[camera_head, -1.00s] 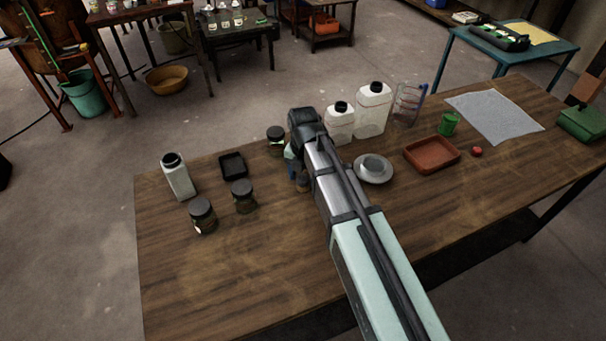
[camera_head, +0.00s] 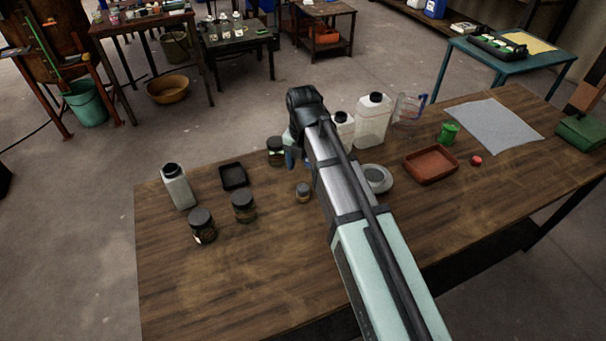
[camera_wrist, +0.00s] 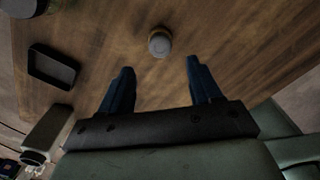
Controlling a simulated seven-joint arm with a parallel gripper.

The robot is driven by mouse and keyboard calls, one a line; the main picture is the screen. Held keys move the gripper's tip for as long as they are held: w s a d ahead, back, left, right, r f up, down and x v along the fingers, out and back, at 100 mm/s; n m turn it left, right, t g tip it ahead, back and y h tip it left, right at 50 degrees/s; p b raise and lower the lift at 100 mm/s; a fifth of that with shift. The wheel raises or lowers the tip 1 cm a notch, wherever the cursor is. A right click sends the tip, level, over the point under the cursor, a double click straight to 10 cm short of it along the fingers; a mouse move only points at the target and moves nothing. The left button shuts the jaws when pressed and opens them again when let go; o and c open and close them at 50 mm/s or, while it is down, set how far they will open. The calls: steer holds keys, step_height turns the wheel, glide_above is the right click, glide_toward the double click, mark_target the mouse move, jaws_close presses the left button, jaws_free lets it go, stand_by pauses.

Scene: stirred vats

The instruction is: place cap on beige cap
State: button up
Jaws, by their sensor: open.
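A small round piece (camera_head: 303,193) stands on the wooden table, left of my arm. In the wrist view this piece (camera_wrist: 159,42) shows a pale grey top above a yellowish-beige rim; I cannot tell whether these are two stacked caps or one lidded jar. My gripper (camera_wrist: 159,70) is open, with nothing between its two dark blue fingers. The piece lies beyond the fingertips, roughly in line with the gap. In the head view, my gripper (camera_head: 291,160) hangs over the table beside a dark-lidded jar (camera_head: 276,152), partly hidden by my wrist. A small red piece (camera_head: 476,160) lies at the right.
Dark-lidded jars (camera_head: 202,226) (camera_head: 243,206), a black tray (camera_head: 233,181) and a black-capped bottle (camera_head: 180,191) stand left. White jugs (camera_head: 372,122), a grey dish (camera_head: 385,184), a red tray (camera_head: 431,177) and a green cup (camera_head: 448,134) stand right. The front left table is clear.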

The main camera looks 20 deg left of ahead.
steer(key=shift+r, duration=1.9)
steer(key=shift+w, duration=0.1)
